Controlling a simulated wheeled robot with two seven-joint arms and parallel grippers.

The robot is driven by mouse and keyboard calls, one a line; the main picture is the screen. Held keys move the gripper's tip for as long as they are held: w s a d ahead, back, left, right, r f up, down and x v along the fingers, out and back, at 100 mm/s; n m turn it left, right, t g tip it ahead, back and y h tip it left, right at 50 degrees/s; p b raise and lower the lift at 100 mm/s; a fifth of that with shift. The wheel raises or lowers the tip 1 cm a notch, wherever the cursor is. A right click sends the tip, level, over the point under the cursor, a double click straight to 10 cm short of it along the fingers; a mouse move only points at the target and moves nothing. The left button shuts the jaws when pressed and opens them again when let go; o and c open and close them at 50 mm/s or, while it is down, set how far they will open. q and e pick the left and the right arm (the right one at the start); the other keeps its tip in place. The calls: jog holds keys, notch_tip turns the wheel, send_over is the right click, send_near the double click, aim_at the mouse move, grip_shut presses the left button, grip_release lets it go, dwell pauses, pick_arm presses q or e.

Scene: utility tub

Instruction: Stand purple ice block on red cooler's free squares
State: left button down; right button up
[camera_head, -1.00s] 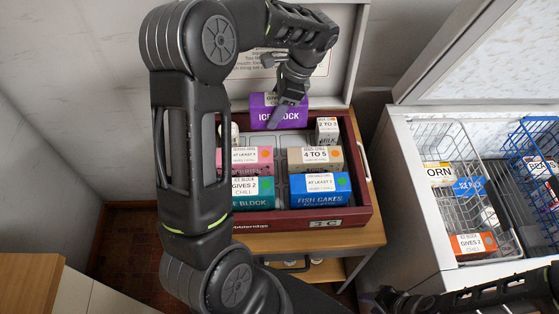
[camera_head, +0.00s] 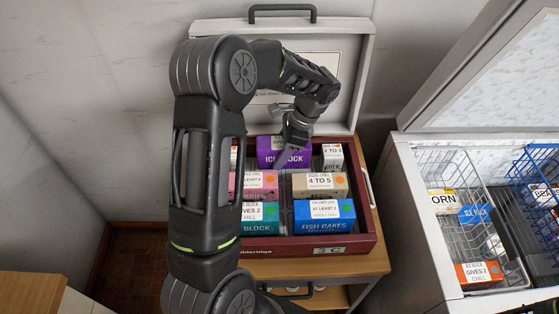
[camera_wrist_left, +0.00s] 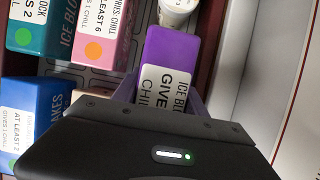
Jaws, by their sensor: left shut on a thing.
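The purple ice block (camera_head: 268,155) is upright at the back of the red cooler (camera_head: 374,222), between a white tub at left and a small milk carton (camera_head: 332,157) at right. My left gripper (camera_head: 292,140) is shut on it from above. In the left wrist view the purple block (camera_wrist_left: 172,55) sticks out past the gripper, beside the white tub (camera_wrist_left: 175,10). I cannot tell whether its base touches the cooler's gridded floor (camera_wrist_left: 100,80). My right gripper is not in view.
In the cooler stand a teal ice block (camera_head: 259,226), a pink berries box (camera_head: 262,192), a tan box (camera_head: 320,186) and blue fish cakes (camera_head: 325,222). The raised lid (camera_head: 362,70) stands behind. A freezer with wire baskets (camera_head: 455,215) is at right.

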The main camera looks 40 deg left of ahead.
pick_arm(q)
jog(key=shift+f, duration=1.75)
jog(key=shift+f, duration=0.15)
jog(key=c, duration=0.9)
grip_release()
jog(key=v, duration=1.2)
jog(key=shift+b, duration=0.3)
